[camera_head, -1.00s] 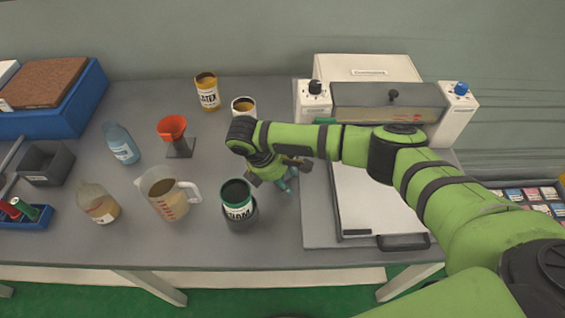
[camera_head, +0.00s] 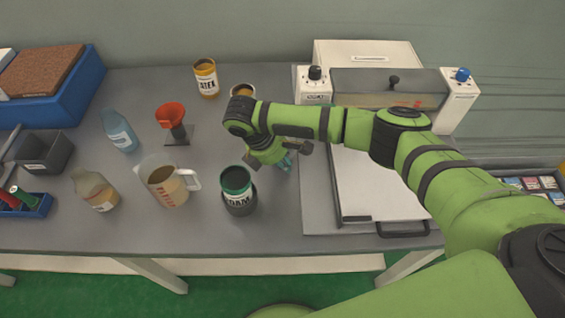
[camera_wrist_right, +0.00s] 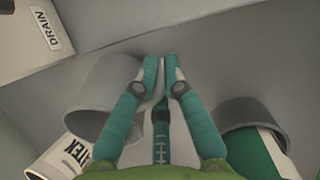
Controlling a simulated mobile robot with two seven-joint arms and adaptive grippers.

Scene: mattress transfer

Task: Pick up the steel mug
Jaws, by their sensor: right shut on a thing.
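The steel mug, a plain grey cylinder (camera_wrist_right: 98,88), is left of my right gripper in the right wrist view. My right gripper (camera_wrist_right: 160,75) has its teal fingers closed together at the mug's near side, on what looks like its handle. The exact contact is partly hidden by the fingers. In the head view my right gripper (camera_head: 287,160) is low over the table beside the flat-bed machine, and my wrist hides the mug. I cannot tell whether the mug touches the table. My left gripper is not in view.
A green-topped can (camera_head: 237,180) sits in a dark grey holder close by. A white can (camera_head: 243,90) stands behind my wrist. A measuring jug (camera_head: 165,180), an orange funnel on a stand (camera_head: 171,113) and bottles are left. The machine (camera_head: 375,185) is right.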

